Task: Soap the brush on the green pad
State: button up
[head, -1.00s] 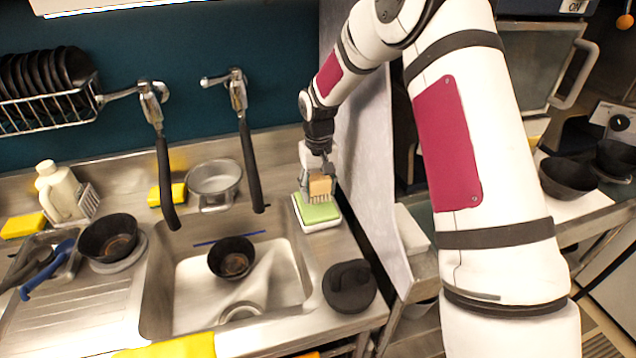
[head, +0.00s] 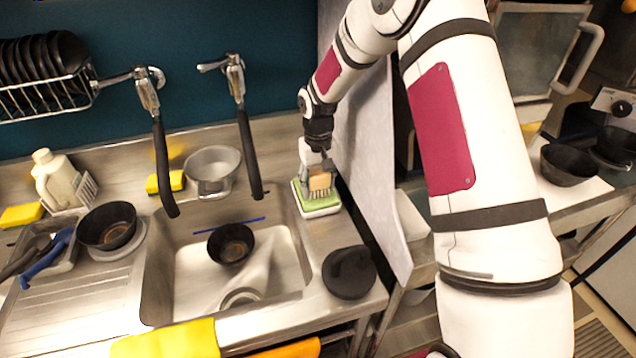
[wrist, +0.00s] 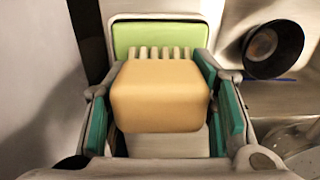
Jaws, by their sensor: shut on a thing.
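The brush has a tan block (head: 320,182) with pale bristles along one side. My gripper (head: 316,172) is shut on the brush. In the wrist view the brush block (wrist: 160,95) sits between the green-lined fingers of my gripper (wrist: 165,120), bristles pointing to the pad. The green pad (head: 331,204) lies in a white tray (head: 322,213) on the counter, right of the sink. It also shows in the wrist view (wrist: 160,33) beyond the bristles. The brush is over the pad; whether the bristles touch it I cannot tell.
The sink (head: 190,290) holds a dark bowl (head: 231,244). A black lidded object (head: 349,272) stands on the counter in front of the pad. A grey partition (head: 365,150) rises close to the right of my gripper. A metal pan (head: 213,168) and taps stand behind the sink.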

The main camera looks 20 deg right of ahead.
aim_at(318, 171)
jog(key=shift+f+b, duration=0.3)
jog(key=shift+f, duration=0.8)
dwell(1.8)
jog(key=shift+r+p, duration=0.4)
jog(key=shift+r, duration=3.15)
